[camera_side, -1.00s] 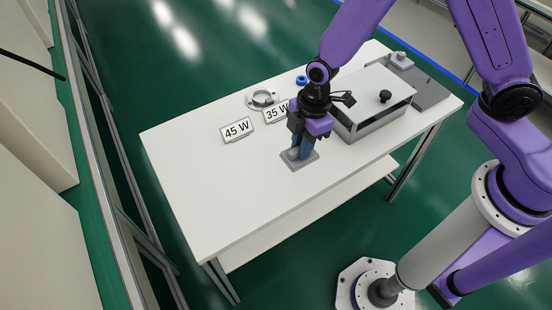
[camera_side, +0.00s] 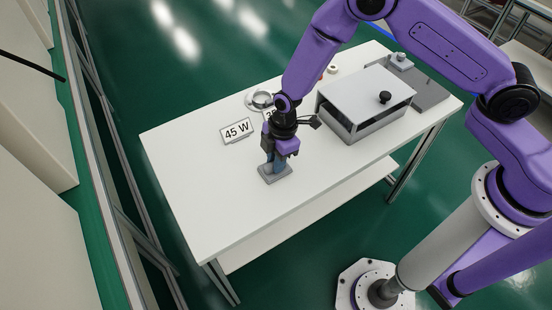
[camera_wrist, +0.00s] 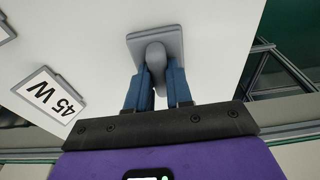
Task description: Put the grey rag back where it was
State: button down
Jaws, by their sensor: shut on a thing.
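The grey rag (camera_side: 284,176) shows as a flat square pad with a raised grip in its middle. In the side view it is at or just above the white table (camera_side: 200,165), near the table's middle; I cannot tell whether it touches. My gripper (camera_side: 275,163) points down over it, its blue fingers shut on the raised grip. In the wrist view, the fingers (camera_wrist: 157,72) stand on both sides of the rag's grip, and the rag's flat part (camera_wrist: 136,42) spreads out beyond them.
A "45 W" sign (camera_side: 237,131) stands left of my gripper. My arm partly hides a second sign and a round metal part (camera_side: 259,99) behind. A grey metal box with a black knob (camera_side: 385,97) stands to the right. The table's left and front parts are clear.

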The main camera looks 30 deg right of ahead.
jog(key=shift+f, duration=0.15)
jog(key=c, duration=1)
grip_release()
jog(key=r, duration=0.4)
jog(key=d+r, duration=0.1)
jog(key=r, duration=0.7)
jog(key=shift+d+r, duration=0.1)
jog(key=shift+d, duration=0.3)
jog(key=shift+r, duration=0.1)
jog(key=s+d+r+m, duration=0.1)
jog(key=s+d+r, duration=0.4)
jog(key=s, duration=0.3)
jog(key=s+d+r+m+h, duration=0.1)
jog(key=s+d+r+m, duration=0.1)
jog(key=s+d+r, duration=0.3)
jog(key=s+d+r+m, duration=0.2)
jog(key=s+d+r, duration=0.3)
jog(key=s+d, duration=0.4)
jog(key=shift+s, duration=1.75)
